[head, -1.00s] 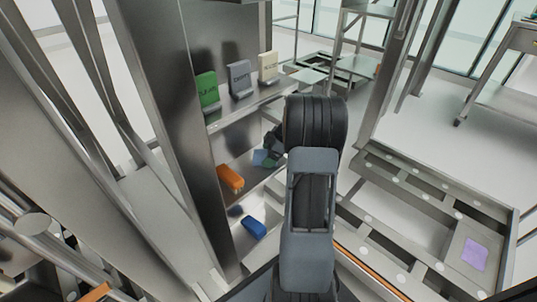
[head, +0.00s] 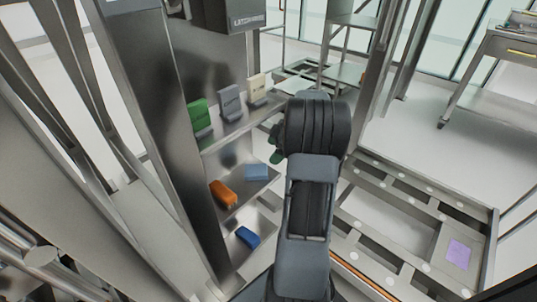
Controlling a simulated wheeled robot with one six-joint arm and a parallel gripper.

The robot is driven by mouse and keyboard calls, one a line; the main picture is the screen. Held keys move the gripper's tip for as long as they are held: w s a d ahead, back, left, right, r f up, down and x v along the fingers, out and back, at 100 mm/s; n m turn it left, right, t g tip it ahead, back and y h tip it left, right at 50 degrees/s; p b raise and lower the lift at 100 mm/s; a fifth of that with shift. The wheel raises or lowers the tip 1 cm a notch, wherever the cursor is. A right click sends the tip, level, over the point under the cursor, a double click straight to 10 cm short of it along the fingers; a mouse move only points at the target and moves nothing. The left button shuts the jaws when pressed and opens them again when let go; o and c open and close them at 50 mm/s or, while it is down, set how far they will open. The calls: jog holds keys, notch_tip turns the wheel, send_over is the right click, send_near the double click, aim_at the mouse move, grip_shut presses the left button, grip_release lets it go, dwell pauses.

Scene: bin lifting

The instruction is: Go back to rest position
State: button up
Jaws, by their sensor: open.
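My arm rises through the middle of the head view. My gripper (head: 276,148) shows only in part at the left side of the thick black arm joint, which hides the rest of it. It is open, and no object shows in it. A light blue bin (head: 257,172) sits on the middle shelf (head: 232,196), below and left of the gripper in the picture, with a visible gap between them.
An orange bin (head: 223,194) shares the middle shelf. A blue bin (head: 248,237) is below. Green (head: 198,116), grey (head: 230,102) and cream (head: 257,88) bins stand above. A metal frame with a purple patch (head: 458,254) lies at right.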

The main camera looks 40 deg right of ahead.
jog(key=shift+s+d+r, duration=0.15)
jog(key=shift+d+r, duration=0.05)
jog(key=shift+r, duration=0.3)
dwell(0.5)
